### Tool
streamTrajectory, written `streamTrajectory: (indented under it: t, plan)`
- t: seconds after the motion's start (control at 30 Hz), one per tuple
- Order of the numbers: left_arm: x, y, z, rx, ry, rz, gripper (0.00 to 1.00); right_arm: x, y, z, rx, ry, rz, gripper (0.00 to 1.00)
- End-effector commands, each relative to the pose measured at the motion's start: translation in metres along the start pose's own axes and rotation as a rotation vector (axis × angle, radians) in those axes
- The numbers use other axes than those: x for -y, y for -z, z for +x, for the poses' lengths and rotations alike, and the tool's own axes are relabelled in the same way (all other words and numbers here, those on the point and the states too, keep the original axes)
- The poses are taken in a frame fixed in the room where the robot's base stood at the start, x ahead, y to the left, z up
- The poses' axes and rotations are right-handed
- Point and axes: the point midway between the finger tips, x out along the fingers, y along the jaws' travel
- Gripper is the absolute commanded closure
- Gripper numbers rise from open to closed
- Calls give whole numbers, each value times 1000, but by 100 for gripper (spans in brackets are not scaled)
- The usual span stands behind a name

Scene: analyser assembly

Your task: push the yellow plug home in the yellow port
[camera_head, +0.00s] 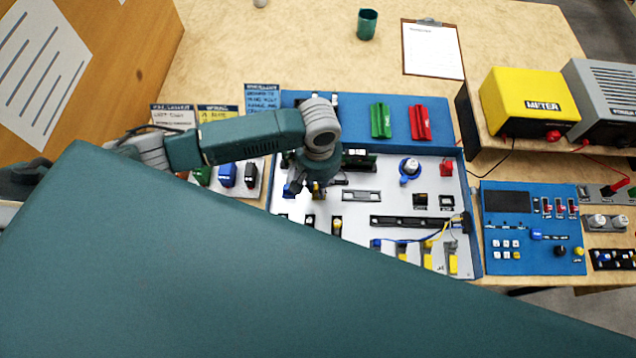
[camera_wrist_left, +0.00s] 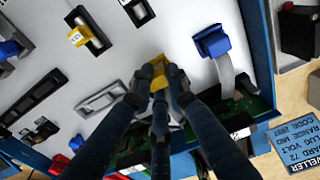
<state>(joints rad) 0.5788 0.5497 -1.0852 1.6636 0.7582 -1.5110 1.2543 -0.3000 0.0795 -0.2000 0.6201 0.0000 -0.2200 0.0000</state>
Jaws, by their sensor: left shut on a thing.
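My left gripper (camera_wrist_left: 158,88) is shut on the small yellow plug (camera_wrist_left: 158,70), low over the white panel (camera_head: 390,180). In the head view the left gripper (camera_head: 308,190) is at the panel's left part, with a bit of yellow at its tips. The fingers cover most of the plug, and what is under it is hidden. I cannot tell how deep it sits or clearly make out the yellow port. Another yellow block (camera_wrist_left: 77,37) sits in a black slot nearby; it also shows in the head view (camera_head: 337,225). My right gripper is not in view.
A blue connector (camera_wrist_left: 212,40) with a grey ribbon stands beside the held plug. A pale empty frame (camera_wrist_left: 100,98) lies on its other side. A green board (camera_wrist_left: 235,122) is near the panel edge. Green and red parts (camera_head: 381,121) lie at the back. A yellow meter (camera_head: 528,103) stands right.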

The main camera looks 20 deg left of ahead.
Motion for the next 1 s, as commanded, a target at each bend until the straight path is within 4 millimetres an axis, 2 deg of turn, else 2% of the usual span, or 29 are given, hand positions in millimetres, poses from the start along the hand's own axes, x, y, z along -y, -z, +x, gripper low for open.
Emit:
streamTrajectory:
  t: [1.0]
  plan:
    - [0, 0, 7, 1, -1, -2, 100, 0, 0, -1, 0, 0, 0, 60]
